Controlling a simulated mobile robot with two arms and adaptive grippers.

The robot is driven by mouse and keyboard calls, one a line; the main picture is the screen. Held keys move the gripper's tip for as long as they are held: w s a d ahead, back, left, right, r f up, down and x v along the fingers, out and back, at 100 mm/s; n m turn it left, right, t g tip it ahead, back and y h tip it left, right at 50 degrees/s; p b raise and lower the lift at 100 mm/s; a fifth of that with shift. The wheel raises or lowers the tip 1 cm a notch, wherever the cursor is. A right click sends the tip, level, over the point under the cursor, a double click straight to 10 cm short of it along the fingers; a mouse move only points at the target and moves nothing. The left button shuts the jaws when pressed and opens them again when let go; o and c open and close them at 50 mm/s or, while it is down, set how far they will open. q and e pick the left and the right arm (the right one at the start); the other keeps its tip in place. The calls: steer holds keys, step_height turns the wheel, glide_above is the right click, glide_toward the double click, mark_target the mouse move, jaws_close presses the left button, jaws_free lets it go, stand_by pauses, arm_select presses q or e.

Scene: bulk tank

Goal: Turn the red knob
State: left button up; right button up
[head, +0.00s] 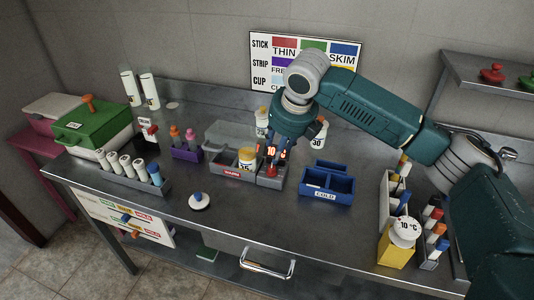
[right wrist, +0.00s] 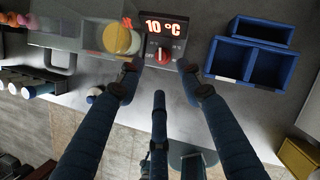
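The red knob (head: 271,170) sits on the front of a small grey box on the steel counter. In the right wrist view the knob (right wrist: 162,55) is red with a pale pointer, below a lit display (right wrist: 163,27) reading "10 °C", with "OFF" marked at its left. My right gripper (head: 278,150) reaches down over the box from behind. In the right wrist view its fingers (right wrist: 163,72) are spread apart, one on each side of the knob, with no visible contact. My left gripper is not in view.
A grey warmer (head: 232,173) with a yellow-lidded jar (head: 246,158) adjoins the box at left. A blue "COLD" bin (head: 327,190) stands at right. A white lid with a blue knob (head: 199,201) lies front left. The counter's front middle is clear.

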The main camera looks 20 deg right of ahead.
steer(key=p, duration=0.1)
glide_above(272, 167)
steer(key=s, duration=0.3)
step_height(272, 167, down, 5)
steer(key=shift+w+d, duration=0.1)
steer(key=shift+w, duration=0.05)
steer(key=x, duration=0.3)
steer(key=shift+w, duration=0.2)
steer(key=shift+w+f, duration=0.2)
steer(key=shift+f, duration=0.55)
steer(key=shift+w, duration=0.1)
steer(key=shift+c, duration=0.2)
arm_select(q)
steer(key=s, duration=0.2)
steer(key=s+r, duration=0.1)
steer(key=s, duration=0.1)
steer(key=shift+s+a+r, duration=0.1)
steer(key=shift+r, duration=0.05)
arm_select(e)
jaws_close()
